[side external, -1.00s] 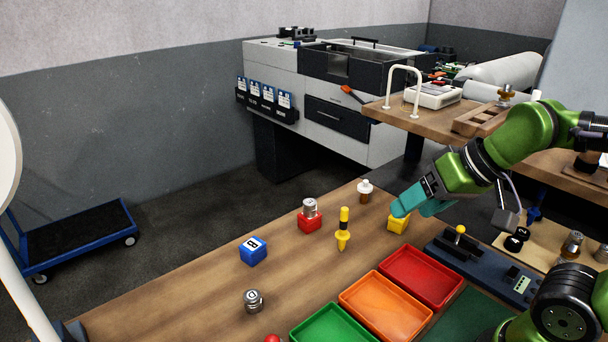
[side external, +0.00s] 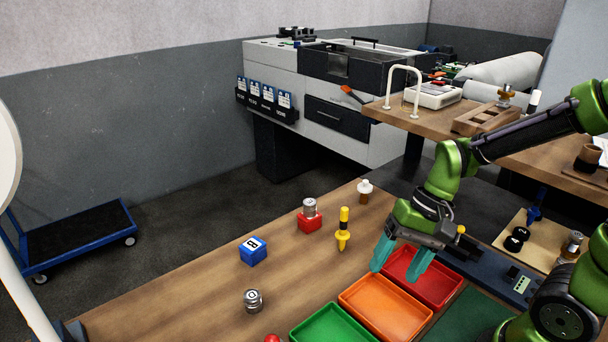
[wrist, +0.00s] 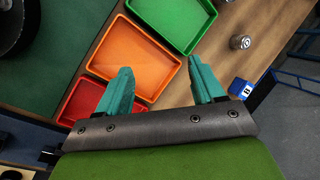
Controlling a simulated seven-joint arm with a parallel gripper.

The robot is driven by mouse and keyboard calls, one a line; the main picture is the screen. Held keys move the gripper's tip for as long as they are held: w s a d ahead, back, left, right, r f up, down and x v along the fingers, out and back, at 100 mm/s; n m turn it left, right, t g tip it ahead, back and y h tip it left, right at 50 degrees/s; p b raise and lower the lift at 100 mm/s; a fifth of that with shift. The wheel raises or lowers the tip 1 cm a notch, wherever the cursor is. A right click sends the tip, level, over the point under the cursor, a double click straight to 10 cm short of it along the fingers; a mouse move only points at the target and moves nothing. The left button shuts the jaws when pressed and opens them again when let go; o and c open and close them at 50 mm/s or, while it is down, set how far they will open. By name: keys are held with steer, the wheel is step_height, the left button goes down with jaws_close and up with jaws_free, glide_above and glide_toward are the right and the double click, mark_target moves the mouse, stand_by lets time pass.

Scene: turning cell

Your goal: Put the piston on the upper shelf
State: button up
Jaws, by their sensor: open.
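A silver grooved cylinder (side external: 253,300) that looks like a piston stands on the near part of the wooden bench; it also shows in the wrist view (wrist: 240,41). A second silver cylinder (side external: 310,206) sits on a red block (side external: 309,223). I cannot tell which one is the task's piston. The upper shelf appears to be the raised wooden shelf (side external: 425,122) at the back right. My gripper (side external: 399,263), with teal fingers, is open and empty above the red and orange trays; it also shows in the wrist view (wrist: 159,72). It is well apart from both cylinders.
Red (side external: 440,287), orange (side external: 384,309) and green (side external: 334,328) trays line the bench. A blue block (side external: 253,251), a yellow tool (side external: 343,232) and a white-topped bottle (side external: 365,192) stand nearby. A white arched handle (side external: 389,91), a boxed instrument (side external: 433,95) and a wooden rack (side external: 485,119) occupy the shelf.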

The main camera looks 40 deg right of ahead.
mark_target(295, 340)
steer(key=a+f+m+y, duration=0.2)
steer(key=a+f+m+g+y, duration=0.1)
steer(key=f+m+y, duration=0.1)
steer(key=a+f+m+g+y, duration=0.1)
steer(key=a+f+m, duration=0.1)
steer(key=f+m, duration=0.1)
steer(key=shift+w+a+y, duration=0.3)
steer(key=shift+y, duration=0.1)
steer(key=m, duration=0.1)
steer(key=w+a+f+m+y, duration=0.1)
steer(key=w+m+t+y, duration=0.1)
steer(key=shift+w+a+f+m, duration=0.2)
steer(key=shift+a+f+m, duration=0.05)
steer(key=shift+a+m, duration=0.05)
steer(key=shift+w+a+r+m+t+y, duration=0.15)
steer(key=shift+w+r+m+t+y, duration=0.2)
steer(key=shift+w, duration=0.3)
steer(key=shift+w+a+r+m+t+y, duration=0.15)
steer(key=shift+w+m+t, duration=0.2)
steer(key=shift+w+t, duration=0.25)
steer(key=x, duration=1)
steer(key=shift+w+a, duration=0.1)
steer(key=shift+a, duration=0.2)
steer(key=shift+r+x, duration=0.15)
steer(key=shift+x, duration=1.4)
steer(key=shift+r+x, duration=0.1)
steer(key=shift+x, duration=1.45)
steer(key=shift+a, duration=0.1)
steer(key=c, duration=1.2)
steer(key=shift+r, duration=0.15)
